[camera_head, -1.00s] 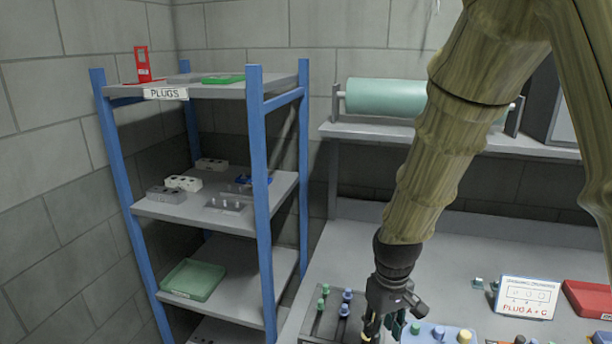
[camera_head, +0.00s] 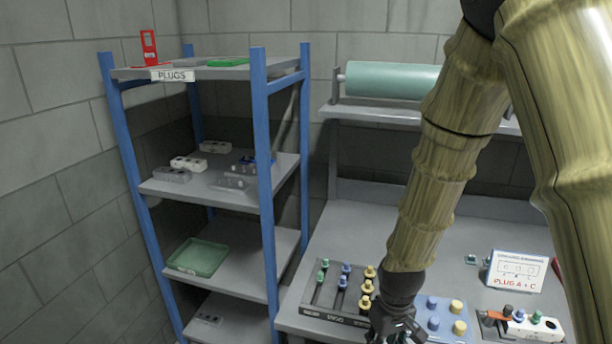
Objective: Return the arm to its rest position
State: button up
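My gripper (camera_head: 396,331) is at the bottom edge of the head view, at the end of my wood-textured arm. It hangs over the front of the grey workbench, between a dark rack (camera_head: 335,292) of green, blue and yellow plugs and a light blue block (camera_head: 433,318) with blue and yellow pegs. Its fingertips are small and partly cut off by the frame edge, so I cannot tell whether they are open or holding anything. My arm is bent, reaching down from the upper right.
A blue-posted shelf (camera_head: 264,175) labelled PLUGS stands left, holding blocks and a green tray (camera_head: 197,257). On the bench (camera_head: 372,225) are a PLUG A + C card (camera_head: 517,271) and a white block (camera_head: 533,326) with plugs. A teal roll (camera_head: 390,80) lies behind. The bench's back middle is clear.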

jog(key=s+d+f+m, duration=0.1)
jog(key=s+f, duration=0.4)
jog(key=f, duration=0.4)
jog(key=s+d+f+m, duration=0.1)
jog(key=s+d+f, duration=0.1)
jog(key=s+f, duration=0.5)
jog(key=s+d+f+m+b, duration=0.1)
jog(key=s+d+f, duration=0.1)
jog(key=s+f, duration=1)
jog(key=shift+s+m+b, duration=0.3)
jog(key=shift+s, duration=0.2)
jog(key=shift+d+r, duration=0.1)
jog(key=shift+d, duration=0.05)
